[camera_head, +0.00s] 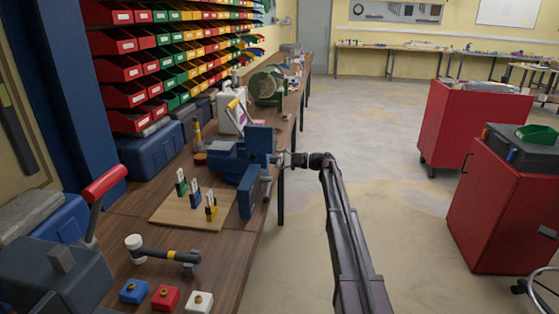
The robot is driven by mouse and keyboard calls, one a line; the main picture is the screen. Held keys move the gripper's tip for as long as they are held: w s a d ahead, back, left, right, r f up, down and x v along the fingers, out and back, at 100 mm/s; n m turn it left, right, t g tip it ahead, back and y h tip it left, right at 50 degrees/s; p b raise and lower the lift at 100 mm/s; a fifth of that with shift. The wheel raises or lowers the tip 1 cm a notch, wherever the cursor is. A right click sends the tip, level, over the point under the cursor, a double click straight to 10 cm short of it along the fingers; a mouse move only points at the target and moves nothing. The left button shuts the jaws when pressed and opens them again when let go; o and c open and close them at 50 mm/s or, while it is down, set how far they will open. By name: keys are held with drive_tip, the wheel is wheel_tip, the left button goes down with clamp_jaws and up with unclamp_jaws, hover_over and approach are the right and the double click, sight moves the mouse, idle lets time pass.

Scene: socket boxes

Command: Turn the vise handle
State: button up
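A blue bench vise (228,160) is mounted at the right edge of the wooden workbench. A grey bar that looks like the vise handle (266,187) hangs at its right side, roughly upright. My gripper (284,159) reaches in from the right, at the vise's right side and a little above the bar. I cannot tell whether it touches the vise or the handle. The fingers are small and dark here, so their opening is unclear.
A green machine (268,87) stands farther back. Red cabinets (500,205) stand across the open floor.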

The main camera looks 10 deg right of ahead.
drive_tip(key=shift+d, duration=0.2)
drive_tip(key=v, duration=1.1)
drive_tip(key=shift+d, duration=0.25)
drive_tip(key=shift+s, duration=0.15)
drive_tip(key=s+a+f+m+g+h, duration=0.2)
drive_tip(key=s+a+f+m+h, duration=0.2)
drive_tip(key=s+a+f+m, duration=0.45)
drive_tip(key=s+a+f+m+g+h, duration=0.2)
drive_tip(key=s+a+f+m+h, duration=0.25)
drive_tip(key=s, duration=0.75)
drive_tip(key=s+f+m+g+h, duration=0.1)
drive_tip(key=s+f+m+h, duration=0.2)
drive_tip(key=s, duration=0.4)
drive_tip(key=s+d+f+m+h, duration=0.1)
drive_tip(key=s+m+h, duration=0.2)
drive_tip(key=s+m, duration=0.3)
drive_tip(key=s+f+m+g+h, duration=0.1)
drive_tip(key=s+f+m+h, duration=0.15)
drive_tip(key=s, duration=0.55)
wheel_tip(320, 180, up, 21)
drive_tip(key=m+p, duration=0.1)
drive_tip(key=p, duration=1.8)
drive_tip(key=shift+d+p, duration=0.4)
